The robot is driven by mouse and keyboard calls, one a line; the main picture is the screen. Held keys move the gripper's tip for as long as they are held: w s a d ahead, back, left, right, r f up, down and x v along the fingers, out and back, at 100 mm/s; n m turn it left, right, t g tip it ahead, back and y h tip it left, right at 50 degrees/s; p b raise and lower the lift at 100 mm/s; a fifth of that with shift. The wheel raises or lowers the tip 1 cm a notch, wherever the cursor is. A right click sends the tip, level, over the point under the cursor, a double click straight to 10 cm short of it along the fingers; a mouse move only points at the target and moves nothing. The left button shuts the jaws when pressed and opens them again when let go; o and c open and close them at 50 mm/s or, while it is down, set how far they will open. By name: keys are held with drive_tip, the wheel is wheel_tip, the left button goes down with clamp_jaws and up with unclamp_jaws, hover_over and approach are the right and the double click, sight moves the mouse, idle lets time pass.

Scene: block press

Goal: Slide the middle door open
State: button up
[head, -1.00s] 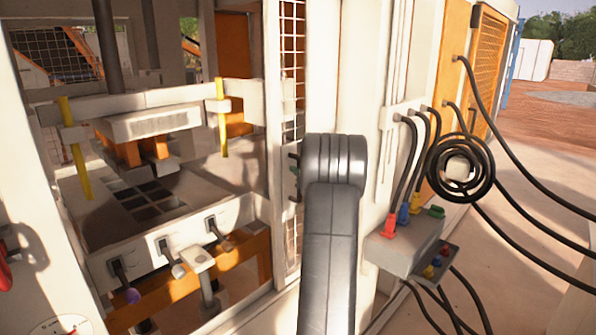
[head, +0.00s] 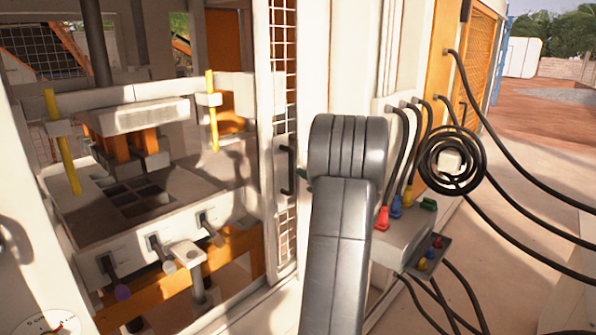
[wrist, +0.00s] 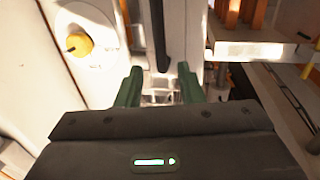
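The mesh door panel (head: 283,60) stands upright in the pale frame at the right of the press opening in the head view. It carries a black vertical handle (head: 287,170). A dark bar (wrist: 158,35), probably this handle, shows in the wrist view, its lower end in line with the gap between my fingers. My gripper (wrist: 157,85) is open, with a green finger on each side of that gap. I cannot tell whether the bar lies between the fingers or beyond them. In the head view my arm hides the gripper.
The press (head: 140,118) stands left, with yellow posts and several levers (head: 155,245) in front. Right of my arm are a connector box (head: 402,240) with coloured plugs, and a coiled black hose (head: 452,160). A yellow knob (wrist: 78,45) shows in the wrist view.

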sight(291, 163)
drive_tip(key=v, duration=0.4)
drive_tip(key=shift+s, duration=0.1)
drive_tip(key=p+x, duration=0.2)
drive_tip(key=x, duration=1.2)
drive_tip(key=shift+d+p, duration=0.1)
drive_tip(key=shift+p, duration=0.3)
drive_tip(key=shift+s, duration=0.15)
